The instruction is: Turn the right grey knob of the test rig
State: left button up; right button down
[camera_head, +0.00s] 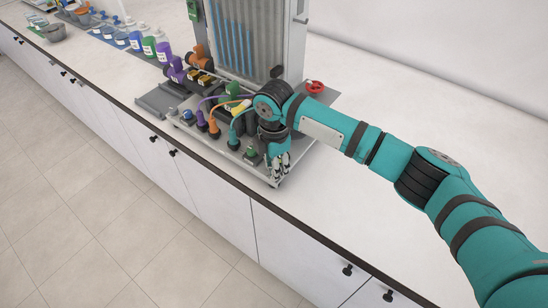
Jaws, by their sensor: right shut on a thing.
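The test rig (222,153) is a grey tray-like base on the counter, with colored hoses and fittings on it. My right gripper (277,174) points down at the rig's front right corner. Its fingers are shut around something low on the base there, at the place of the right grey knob. The knob itself is hidden by the fingers, so its turn angle cannot be seen. A small green part (252,153) sits just left of the fingers. My left gripper is not in view.
A manometer board (250,40) with blue columns stands behind the rig. A red valve wheel (315,87) is at the back right. Purple and green bottles (149,46) stand to the left. The white counter (400,170) is clear on the right.

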jog(key=shift+m+p, duration=0.55)
jog(key=shift+m, duration=0.15)
jog(key=c, duration=1)
grip_release()
notch_tip(320, 180, up, 12)
jog(key=shift+r, duration=0.1)
